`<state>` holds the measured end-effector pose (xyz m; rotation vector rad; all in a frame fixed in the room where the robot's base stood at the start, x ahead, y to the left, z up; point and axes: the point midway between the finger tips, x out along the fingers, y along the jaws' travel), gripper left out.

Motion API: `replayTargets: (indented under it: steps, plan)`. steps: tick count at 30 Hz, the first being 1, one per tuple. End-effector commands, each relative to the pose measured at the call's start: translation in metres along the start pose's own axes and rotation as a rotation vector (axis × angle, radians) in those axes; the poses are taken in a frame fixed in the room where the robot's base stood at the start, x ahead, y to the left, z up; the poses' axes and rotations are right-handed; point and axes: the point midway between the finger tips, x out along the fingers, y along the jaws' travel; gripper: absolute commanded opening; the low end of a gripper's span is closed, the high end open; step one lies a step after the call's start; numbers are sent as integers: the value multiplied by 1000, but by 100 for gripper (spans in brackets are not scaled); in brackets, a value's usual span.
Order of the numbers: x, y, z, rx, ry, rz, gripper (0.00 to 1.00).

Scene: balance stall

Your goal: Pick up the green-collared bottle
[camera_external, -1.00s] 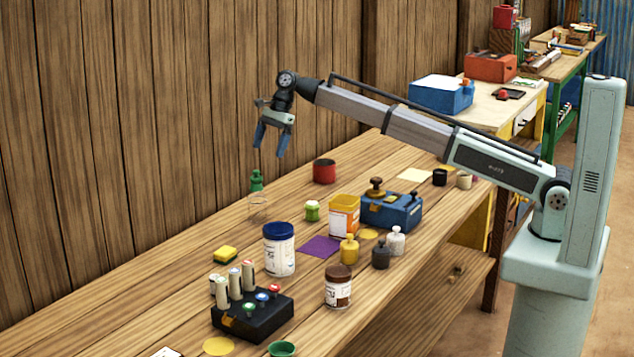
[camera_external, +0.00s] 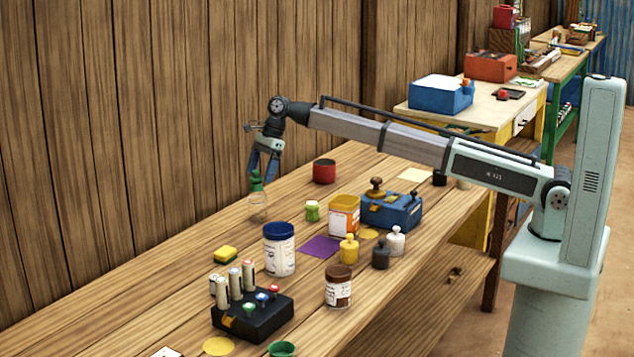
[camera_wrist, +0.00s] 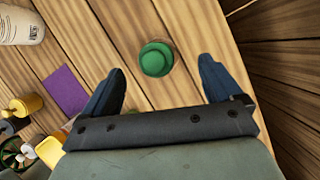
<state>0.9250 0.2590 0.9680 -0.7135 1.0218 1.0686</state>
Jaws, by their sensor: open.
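The green-collared bottle has a green top (camera_external: 256,181) and a clear, see-through body (camera_external: 258,208); it stands near the back of the bench. In the wrist view its green top (camera_wrist: 156,58) shows from above, between the lines of my two fingers and closer to the left one, with bare gaps on both sides. My gripper (camera_external: 262,172) points down with its blue fingers at the height of the green top, overlapping it in the external view. The jaws are open and empty in the wrist view (camera_wrist: 162,72). The clear body is hidden beneath the top there.
A red tin (camera_external: 324,171) stands to the right of the bottle, and a small green-and-white jar (camera_external: 312,211) in front of it. A white jar with a blue lid (camera_external: 279,250) and a purple sheet (camera_external: 319,246) lie nearer. The wooden wall rises behind. Bench left of the bottle is clear.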

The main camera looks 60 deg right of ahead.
Motion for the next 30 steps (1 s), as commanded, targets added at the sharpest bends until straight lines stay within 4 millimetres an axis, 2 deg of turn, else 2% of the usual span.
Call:
replayTargets:
  steps: [7,16,24,30]
  plan:
    - [13,1,0,-1,1,1,92]
    - [50,3,0,-1,1,1,92]
    - [55,3,-1,-1,0,-1,92]
    - [55,3,-1,-1,0,0,74]
